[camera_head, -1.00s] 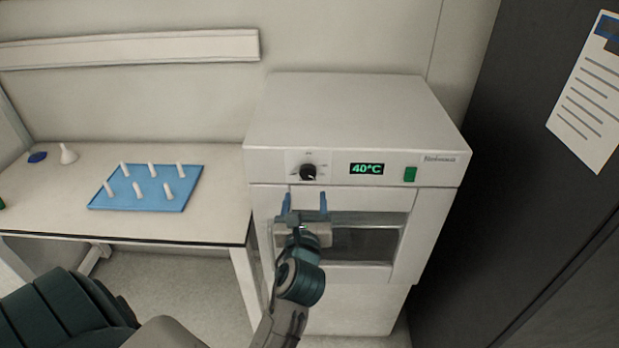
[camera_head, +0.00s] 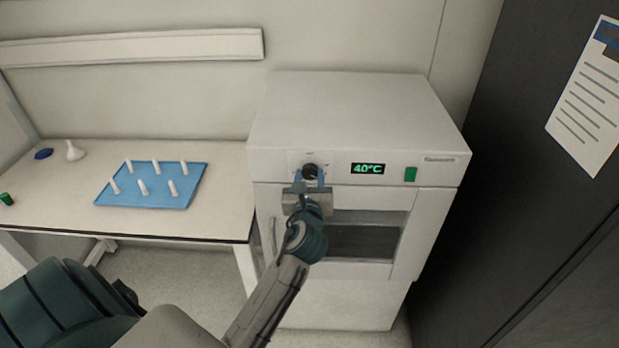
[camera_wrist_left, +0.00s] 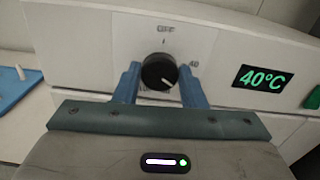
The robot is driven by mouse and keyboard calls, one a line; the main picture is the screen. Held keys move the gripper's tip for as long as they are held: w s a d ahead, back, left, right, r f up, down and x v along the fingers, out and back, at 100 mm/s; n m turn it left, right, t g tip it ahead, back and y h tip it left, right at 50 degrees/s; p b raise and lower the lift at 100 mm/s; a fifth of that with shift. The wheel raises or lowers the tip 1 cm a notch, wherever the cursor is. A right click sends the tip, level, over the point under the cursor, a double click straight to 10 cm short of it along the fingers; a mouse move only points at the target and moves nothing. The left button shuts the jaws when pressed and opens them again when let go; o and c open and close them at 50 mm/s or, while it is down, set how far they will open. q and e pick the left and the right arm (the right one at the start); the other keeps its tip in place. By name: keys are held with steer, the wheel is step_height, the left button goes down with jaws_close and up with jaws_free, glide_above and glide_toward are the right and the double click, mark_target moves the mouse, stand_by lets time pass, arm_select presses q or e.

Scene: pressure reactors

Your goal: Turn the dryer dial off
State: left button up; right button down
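The white dryer (camera_head: 345,115) stands against the wall, and its display (camera_head: 367,169) reads 40°C. Its round black dial (camera_head: 310,171) sits left of the display. My left gripper (camera_head: 308,181) is at the dial. Its two blue fingers (camera_wrist_left: 160,85) are open, one on each side of the dial, and seem apart from it. My right gripper is not in view.
A green switch (camera_head: 410,174) is right of the display. Below is the dryer door with a dark window (camera_head: 362,241). A table (camera_head: 60,210) at the left holds a blue rack (camera_head: 183,198) with several white pegs. A dark cabinet stands at the right.

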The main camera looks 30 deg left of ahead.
arm_select(q)
steer(key=c, duration=0.3)
steer(key=shift+c, duration=0.4)
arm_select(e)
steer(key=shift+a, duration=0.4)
